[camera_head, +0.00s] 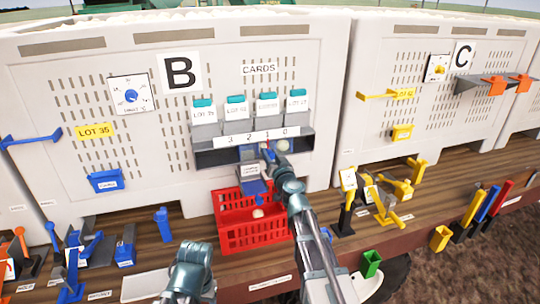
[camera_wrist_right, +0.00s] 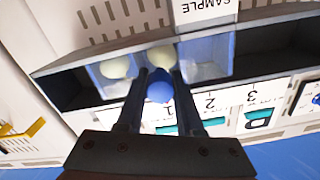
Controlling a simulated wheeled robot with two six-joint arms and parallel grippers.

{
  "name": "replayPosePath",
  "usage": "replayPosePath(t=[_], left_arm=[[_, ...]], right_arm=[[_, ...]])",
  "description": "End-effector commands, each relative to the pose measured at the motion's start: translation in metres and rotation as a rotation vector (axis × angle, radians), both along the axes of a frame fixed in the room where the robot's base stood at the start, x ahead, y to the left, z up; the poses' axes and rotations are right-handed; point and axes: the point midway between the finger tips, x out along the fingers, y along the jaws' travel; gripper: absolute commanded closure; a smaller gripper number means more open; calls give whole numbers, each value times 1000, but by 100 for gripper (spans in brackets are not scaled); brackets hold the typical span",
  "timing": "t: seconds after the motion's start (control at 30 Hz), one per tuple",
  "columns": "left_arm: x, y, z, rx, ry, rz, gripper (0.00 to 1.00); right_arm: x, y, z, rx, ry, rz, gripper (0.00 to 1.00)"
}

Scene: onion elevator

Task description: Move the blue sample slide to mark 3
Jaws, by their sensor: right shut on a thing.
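The blue sample slide shows in the right wrist view as a blue knob (camera_wrist_right: 158,88) in front of blue-tinted clear walls. My right gripper (camera_wrist_right: 158,80) is shut on this knob, one finger on each side. In the head view my right gripper (camera_head: 268,150) is at the sample tray (camera_head: 215,157) on box B, near mark 1. The number strip (camera_head: 248,137) reads 3, 2, 1, 0 from left to right there. In the wrist view mark 3 (camera_wrist_right: 252,88) lies to the right of the knob, beyond mark 2 (camera_wrist_right: 210,103). My left gripper is not in view.
Pale onions (camera_wrist_right: 116,68) sit in the tray. A blue chute (camera_head: 252,182) and a red crate (camera_head: 230,235) with an onion (camera_head: 258,212) are below it. Card holders (camera_head: 235,110) stand above the strip. Several levers and coloured bins line the wooden shelf on both sides.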

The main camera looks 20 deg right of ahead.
Motion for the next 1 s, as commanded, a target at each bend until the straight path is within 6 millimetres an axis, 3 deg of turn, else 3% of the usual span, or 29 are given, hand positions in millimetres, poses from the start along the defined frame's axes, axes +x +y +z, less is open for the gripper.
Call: replayPosePath(t=[0.33, 0.7, 1.0], left_arm=[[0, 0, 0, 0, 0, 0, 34], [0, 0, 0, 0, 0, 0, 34], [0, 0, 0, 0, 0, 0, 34]], right_arm=[[0, 1, 0, -1, 0, 0, 100], [-3, 61, 0, 0, 0, 3, 100], [-3, 64, 0, 0, 0, 0, 100]])
